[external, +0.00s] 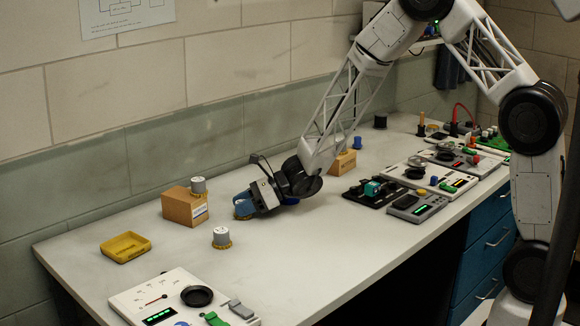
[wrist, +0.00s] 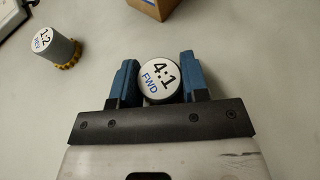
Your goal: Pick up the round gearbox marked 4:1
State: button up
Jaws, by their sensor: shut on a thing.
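The round gearbox marked 4:1 FWD (wrist: 158,76) shows its white top in the wrist view, upright between the blue fingers. My gripper (wrist: 157,68) is shut on it, one finger on each side. In the external view my gripper (external: 244,204) is low over the bench, between the cardboard box and the bench's middle. The fingers hide most of the gearbox there; a little yellow shows at its foot. I cannot tell whether it is clear of the bench top. A second gearbox, marked 1:2 REV (wrist: 56,46), stands apart on the left, with a yellow toothed base.
Another gearbox (external: 221,237) stands in front. A yellow tray (external: 125,247) and a white panel (external: 175,290) lie further left. Several devices crowd the right; the bench's middle is clear.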

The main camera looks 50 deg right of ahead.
jog(key=shift+r, duration=0.6)
jog(key=shift+s+d+r, duration=0.1)
jog(key=shift+s+r, duration=0.1)
jog(key=shift+r, duration=0.35)
jog(key=shift+s+r, duration=0.15)
jog(key=shift+r, duration=0.4)
jog(key=s+d, duration=0.1)
jog(key=s, duration=0.4)
jog(key=s+d+r, duration=0.1)
jog(key=s, duration=0.3)
jog(key=s+d, duration=0.2)
jog(key=s, duration=0.3)
jog(key=shift+s+r, duration=0.2)
jog(key=shift+s, duration=0.15)
